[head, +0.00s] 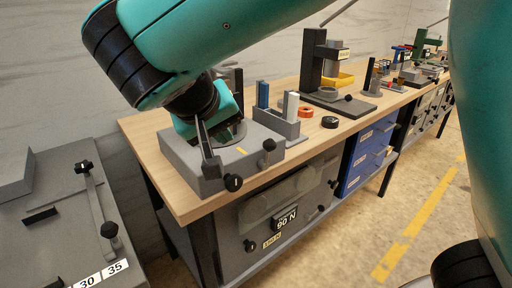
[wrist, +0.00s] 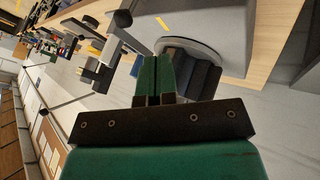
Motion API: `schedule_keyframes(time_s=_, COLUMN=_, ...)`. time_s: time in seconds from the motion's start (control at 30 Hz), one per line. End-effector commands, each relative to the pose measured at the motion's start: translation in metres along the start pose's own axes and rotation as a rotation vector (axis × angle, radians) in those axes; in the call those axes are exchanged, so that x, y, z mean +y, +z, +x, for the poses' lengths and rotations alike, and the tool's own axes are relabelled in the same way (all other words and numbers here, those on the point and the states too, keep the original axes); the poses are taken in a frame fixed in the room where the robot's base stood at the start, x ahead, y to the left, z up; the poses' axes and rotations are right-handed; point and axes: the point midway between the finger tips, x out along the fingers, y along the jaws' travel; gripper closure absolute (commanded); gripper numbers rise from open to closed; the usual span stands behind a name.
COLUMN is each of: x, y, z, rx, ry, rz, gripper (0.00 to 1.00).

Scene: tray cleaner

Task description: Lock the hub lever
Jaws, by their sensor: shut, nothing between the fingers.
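The hub is a grey box (head: 183,160) on the wooden bench's near end, with a round disc (head: 236,131) and a yellow mark (head: 241,151) on top. A dark lever (head: 207,148) slants along the box, its black-knobbed end (head: 232,183) at the front edge. A second black knob (head: 268,144) stands at the right front corner. My gripper hangs over the hub in the head view, its fingertips hard to make out. In the wrist view my gripper (wrist: 158,65) is shut and empty, beside the grey disc (wrist: 202,48) and the yellow mark (wrist: 165,24). Whether it touches the lever cannot be told.
A holder with blue and white blocks (head: 291,105) stands right of the hub. A grey station (head: 60,225) with a lever is at left.

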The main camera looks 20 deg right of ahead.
Motion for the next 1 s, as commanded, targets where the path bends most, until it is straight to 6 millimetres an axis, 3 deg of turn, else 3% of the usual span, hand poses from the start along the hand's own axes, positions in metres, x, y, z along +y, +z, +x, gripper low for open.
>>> schedule_keyframes(time_s=0.27, x=0.001, y=0.0, z=0.01, rx=-0.001, ry=0.002, rz=0.0, gripper=1.0)
schedule_keyframes(time_s=0.73, x=0.001, y=0.001, z=0.103, rx=-0.005, ry=0.002, rz=-0.001, gripper=1.0)
schedule_keyframes(time_s=1.0, x=0.033, y=-0.001, z=0.115, rx=-0.003, ry=-0.001, rz=0.001, gripper=1.0)
